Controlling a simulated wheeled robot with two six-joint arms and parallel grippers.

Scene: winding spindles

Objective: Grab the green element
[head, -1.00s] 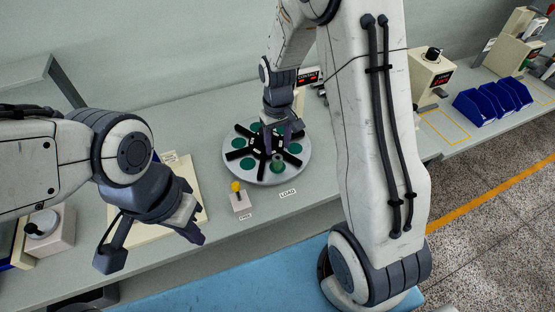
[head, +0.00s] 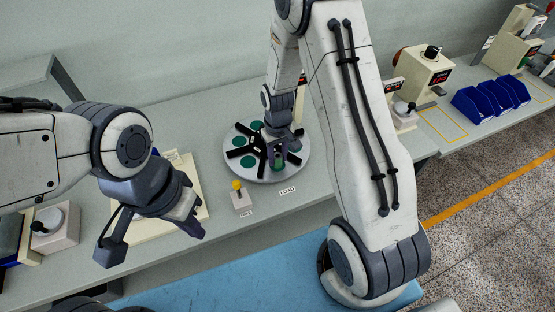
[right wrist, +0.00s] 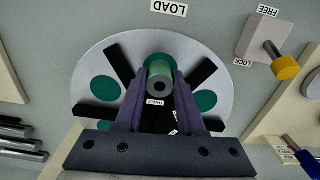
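The green element, a small upright cylinder with a hole in its top (right wrist: 160,72), stands on a green pad near the LOAD label on a round grey turntable (head: 240,168). The turntable also shows in the right wrist view (right wrist: 87,65). My right gripper (right wrist: 161,80) reaches down over the element, with one finger on each side of it. The fingers look very close to its sides, but I cannot tell whether they touch it. In the head view, the gripper partly hides the element (head: 278,163). My left gripper (head: 151,245) is open and empty, over the bench's front edge.
A yellow-knobbed lever (head: 237,186) marked FREE and LOCK stands close to the turntable. Black radial bars separate the turntable's green pads. A cream board (head: 160,222) lies under my left gripper. Blue bins (head: 490,103) stand far right. Bare bench lies behind the turntable.

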